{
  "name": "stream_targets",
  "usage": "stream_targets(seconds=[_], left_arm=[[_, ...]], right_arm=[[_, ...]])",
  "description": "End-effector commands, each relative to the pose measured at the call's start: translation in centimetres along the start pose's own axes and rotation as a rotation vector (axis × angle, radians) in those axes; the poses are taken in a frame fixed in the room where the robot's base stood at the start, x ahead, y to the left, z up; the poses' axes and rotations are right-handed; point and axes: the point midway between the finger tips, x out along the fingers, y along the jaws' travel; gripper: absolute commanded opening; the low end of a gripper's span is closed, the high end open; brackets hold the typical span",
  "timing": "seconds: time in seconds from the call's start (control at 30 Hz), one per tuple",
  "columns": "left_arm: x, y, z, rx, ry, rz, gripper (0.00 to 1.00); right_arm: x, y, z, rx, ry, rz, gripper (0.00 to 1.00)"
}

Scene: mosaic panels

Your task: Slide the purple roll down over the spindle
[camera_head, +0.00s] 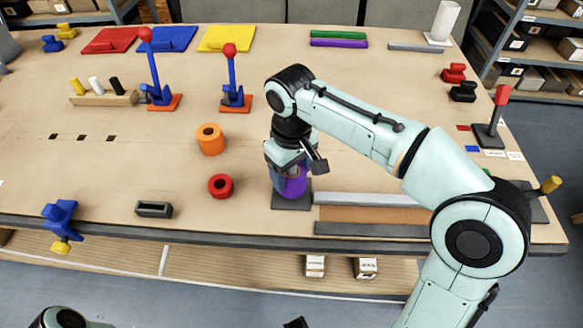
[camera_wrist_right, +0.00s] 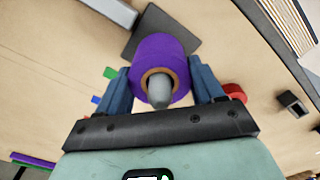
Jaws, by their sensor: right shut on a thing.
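The purple roll (camera_head: 294,188) is upright around the spindle, over the dark square base plate (camera_head: 291,204). In the right wrist view the roll (camera_wrist_right: 165,52) shows its tan core, and the grey rounded spindle tip (camera_wrist_right: 159,90) stands out through it. The roll's lower end is at or close to the plate; I cannot tell whether they touch. My right gripper (camera_head: 291,176) is shut on the roll from above, with one blue finger on each side of it in the wrist view (camera_wrist_right: 164,84). A dark part at the bottom edge may be my left gripper (camera_head: 297,323); its fingers are hidden.
A red ring (camera_head: 220,186) and an orange roll (camera_head: 210,140) stand to the left. A black slotted block (camera_head: 154,209) sits near the front edge. Grey and brown strips (camera_head: 372,214) lie just right of the plate. Blue lever clamps (camera_head: 236,95) stand behind.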

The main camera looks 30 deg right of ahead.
Motion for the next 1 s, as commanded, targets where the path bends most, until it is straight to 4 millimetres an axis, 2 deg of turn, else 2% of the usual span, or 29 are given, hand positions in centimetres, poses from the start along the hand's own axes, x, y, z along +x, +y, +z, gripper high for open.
stream_targets(seconds=[0.87,0.9,1.0], left_arm=[[1.4,-0.6,0.1,-0.002,-0.005,-0.002,0.43],[1.4,-0.6,0.1,-0.002,-0.005,-0.002,0.43],[1.4,-0.5,0.1,-0.002,-0.005,-0.002,0.43]], right_arm=[[2.2,0.0,0.0,0.0,0.0,0.0,0.34],[2.2,0.0,0.0,0.0,0.0,0.0,0.7],[2.2,0.0,0.0,0.0,0.001,0.0,0.97]])
